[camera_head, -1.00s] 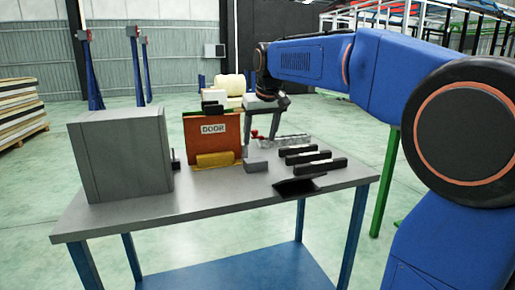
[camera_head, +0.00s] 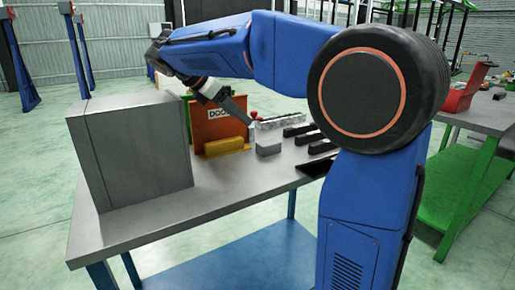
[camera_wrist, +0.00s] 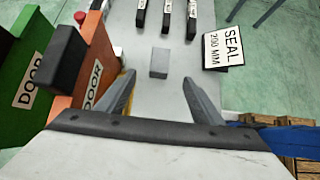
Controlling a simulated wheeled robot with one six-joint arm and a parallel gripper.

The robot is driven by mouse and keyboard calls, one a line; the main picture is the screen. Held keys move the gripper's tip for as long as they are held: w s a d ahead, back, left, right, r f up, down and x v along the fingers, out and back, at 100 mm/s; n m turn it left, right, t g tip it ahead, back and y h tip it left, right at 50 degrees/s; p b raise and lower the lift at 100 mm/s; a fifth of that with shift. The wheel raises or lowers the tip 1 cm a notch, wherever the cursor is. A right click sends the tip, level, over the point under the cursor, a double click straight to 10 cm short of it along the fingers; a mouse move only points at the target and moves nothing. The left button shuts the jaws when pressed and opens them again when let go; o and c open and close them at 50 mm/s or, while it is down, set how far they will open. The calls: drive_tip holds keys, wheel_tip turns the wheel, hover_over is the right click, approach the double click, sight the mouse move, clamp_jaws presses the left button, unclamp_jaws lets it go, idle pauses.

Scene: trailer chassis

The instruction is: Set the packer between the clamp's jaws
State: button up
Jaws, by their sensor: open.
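A small grey block (camera_head: 268,146), which may be the packer, sits on the grey table. In the wrist view the block (camera_wrist: 158,63) lies ahead of my fingertips, roughly centred in the gap, with no finger on it. My gripper (camera_wrist: 158,80) is open and empty, its two fingers well apart. In the head view my gripper (camera_head: 238,108) points down to the right near the block. A red knob (camera_head: 253,115) shows behind the block; I cannot tell whether it belongs to the clamp. The clamp's jaws cannot be made out.
An orange DOOR panel (camera_head: 218,121) with a yellow foot (camera_head: 226,146) stands left of the block. Several black bars (camera_wrist: 165,18) and a SEAL sign (camera_wrist: 223,48) lie on the right. A large grey box (camera_head: 130,150) fills the table's left. A green table (camera_head: 465,180) stands apart.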

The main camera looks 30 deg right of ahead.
sight(269, 142)
drive_tip(key=x, duration=1.7)
drive_tip(key=shift+f, duration=0.2)
drive_tip(key=shift+c, duration=0.6)
drive_tip(key=shift+r, duration=0.1)
clamp_jaws()
